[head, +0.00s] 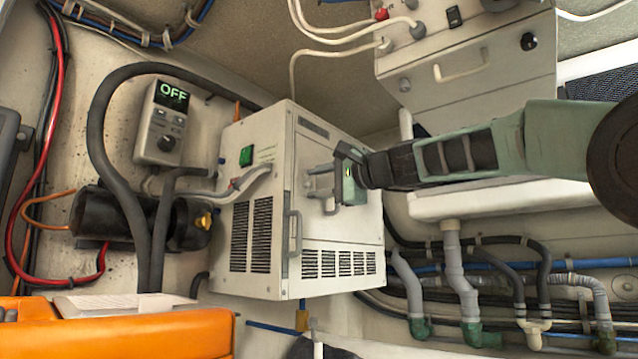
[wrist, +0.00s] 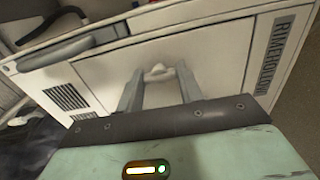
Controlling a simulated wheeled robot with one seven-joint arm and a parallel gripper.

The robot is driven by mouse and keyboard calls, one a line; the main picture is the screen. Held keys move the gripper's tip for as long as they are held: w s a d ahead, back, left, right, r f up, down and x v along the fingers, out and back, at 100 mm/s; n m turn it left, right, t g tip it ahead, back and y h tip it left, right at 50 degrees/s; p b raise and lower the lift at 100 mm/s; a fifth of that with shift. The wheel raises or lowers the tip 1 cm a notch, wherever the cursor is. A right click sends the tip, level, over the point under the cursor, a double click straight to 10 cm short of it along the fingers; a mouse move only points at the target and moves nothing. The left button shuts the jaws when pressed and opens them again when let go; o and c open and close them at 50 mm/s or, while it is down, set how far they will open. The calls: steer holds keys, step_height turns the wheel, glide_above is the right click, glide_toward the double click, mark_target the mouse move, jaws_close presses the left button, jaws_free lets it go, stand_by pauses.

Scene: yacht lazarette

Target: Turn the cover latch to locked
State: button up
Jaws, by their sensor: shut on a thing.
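The cover latch (wrist: 158,73) is a small pale knob on the front cover (wrist: 105,70) of a cream-white box unit (head: 262,160). In the wrist view it sits between the two grey fingers of my gripper (wrist: 160,80), near their tips. My gripper (head: 322,186) reaches the cover from the right in the head view and is shut on the latch. The fingers hide the latch in the head view, and any lock marking cannot be read.
A long handle (head: 294,233) stands out from the unit's left front edge. An OFF display panel (head: 161,122), a black motor (head: 115,220) and hoses lie left. A white box (head: 465,70) hangs above right, pipes (head: 460,285) run below, and an orange case (head: 130,335) is lower left.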

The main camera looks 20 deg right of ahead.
steer(key=o, duration=1)
steer(key=b+v, duration=0.3)
steer(key=v, duration=1.4)
steer(key=shift+s+d, duration=0.2)
